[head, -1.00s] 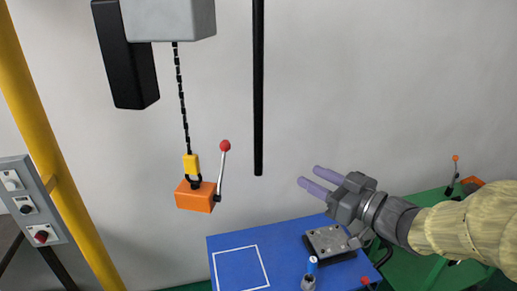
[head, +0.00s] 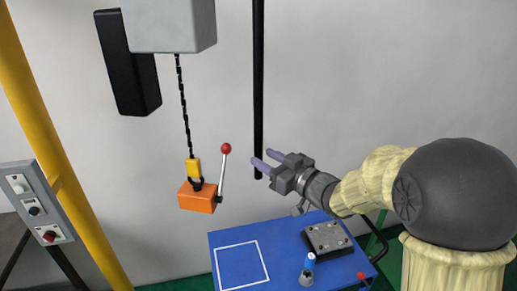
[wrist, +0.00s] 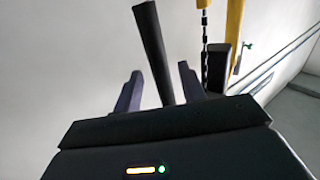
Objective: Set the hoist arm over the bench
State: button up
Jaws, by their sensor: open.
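The hoist has a grey housing (head: 172,25) with a black box (head: 130,70) beside it. A chain (head: 184,105) hangs from it with a yellow hook block (head: 193,168) and an orange block (head: 197,198). A black bar (head: 258,80) hangs straight down to the right of the chain. My gripper (head: 262,158) is open, with its purple fingertips at the bar's lower end. In the wrist view the bar (wrist: 153,45) shows between the two fingers; contact cannot be told. The blue bench top (head: 225,240) is below; the hoist arm's upper part is out of view.
A yellow post (head: 60,160) with a grey switch panel (head: 37,205) stands at left. The bench holds a white-outlined square (head: 262,262), a dark metal plate (head: 328,236) and a blue-topped bottle (head: 308,270). A red-knobbed lever (head: 222,172) rises from the orange block.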

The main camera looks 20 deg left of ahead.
aim_at(262, 156)
jog(key=p+x, duration=0.1)
jog(key=x, duration=0.2)
jog(key=shift+a, duration=0.15)
grip_shut()
jog(key=shift+w+f, duration=0.1)
